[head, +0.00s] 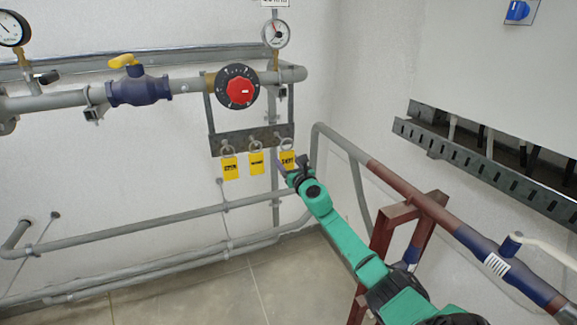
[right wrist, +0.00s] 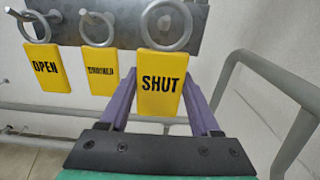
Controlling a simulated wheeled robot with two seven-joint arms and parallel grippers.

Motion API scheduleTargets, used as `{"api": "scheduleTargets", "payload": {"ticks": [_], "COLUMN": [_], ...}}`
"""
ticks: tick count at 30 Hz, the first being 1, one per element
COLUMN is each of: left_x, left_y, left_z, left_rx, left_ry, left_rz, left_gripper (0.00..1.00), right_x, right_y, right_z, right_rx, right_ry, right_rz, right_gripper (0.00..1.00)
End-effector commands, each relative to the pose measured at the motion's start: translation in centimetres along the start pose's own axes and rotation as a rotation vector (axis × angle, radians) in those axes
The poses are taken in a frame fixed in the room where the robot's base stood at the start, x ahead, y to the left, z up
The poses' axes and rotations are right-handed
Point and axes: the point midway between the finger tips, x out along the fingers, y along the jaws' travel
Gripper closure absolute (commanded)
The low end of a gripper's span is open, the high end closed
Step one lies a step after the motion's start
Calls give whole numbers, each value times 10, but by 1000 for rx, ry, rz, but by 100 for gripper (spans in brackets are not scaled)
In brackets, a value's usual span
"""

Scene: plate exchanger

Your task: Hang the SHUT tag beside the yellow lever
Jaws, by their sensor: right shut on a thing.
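The yellow SHUT tag (head: 288,158) is the right-hand one of three tags below a grey plate, and it shows large in the right wrist view (right wrist: 162,86). Its metal ring (right wrist: 167,23) is in front of the plate and appears to be still on its peg. My right gripper (head: 292,168) is shut on the SHUT tag, with a purple finger at each side of it. The yellow lever (head: 124,61) sits on top of a blue valve (head: 138,90) on the upper pipe at the left. My left gripper is not in view.
The OPEN tag (right wrist: 42,67) and a middle tag (right wrist: 98,70) hang left of the SHUT tag on the plate (head: 250,138). A red dial (head: 239,89) and gauge (head: 275,34) are above. A grey pipe (head: 340,142) bends close at the right.

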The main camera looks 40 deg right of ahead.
Motion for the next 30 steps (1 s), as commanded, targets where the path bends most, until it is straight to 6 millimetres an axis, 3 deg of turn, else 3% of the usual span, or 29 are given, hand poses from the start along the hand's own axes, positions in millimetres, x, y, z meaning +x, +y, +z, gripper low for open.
{"api": "scheduleTargets", "payload": {"ticks": [30], "left_x": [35], "left_y": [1], "left_z": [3], "left_rx": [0], "left_ry": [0], "left_rz": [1], "left_gripper": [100], "right_x": [37], "right_y": [0], "right_z": [-1], "right_rx": [1], "right_ry": [-1], "right_rz": [-1], "right_gripper": [90]}}
